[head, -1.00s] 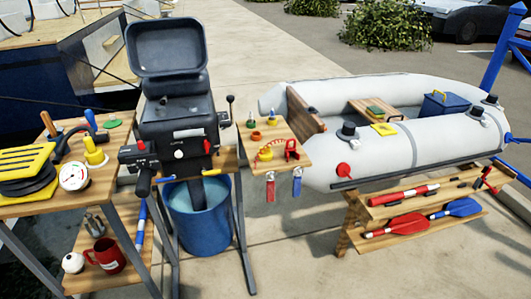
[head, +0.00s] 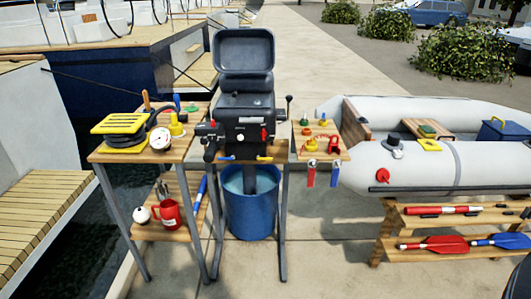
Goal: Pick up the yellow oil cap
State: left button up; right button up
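No thing in the head view is clearly an oil cap. Several small yellow, orange and green pieces lie on the small wooden side table (head: 330,153) right of the outboard motor (head: 246,112). Among them a small yellow piece (head: 323,123) stands at the back and a yellow piece (head: 310,146) lies at the front by a red curved part. They are too small to tell which is the cap. A taller yellow object (head: 176,126) stands on the left table. Neither of my grippers is in view.
The left wooden table (head: 160,156) holds a yellow-topped foot pump (head: 120,130) and a gauge (head: 160,139). A blue bucket (head: 251,212) stands under the motor. A grey inflatable boat (head: 420,170) is at right, above a rack of paddles (head: 435,245). Pavement in front is clear.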

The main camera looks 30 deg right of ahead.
aim_at(312, 147)
jog(key=i, duration=1.2)
jog(key=z, duration=0.5)
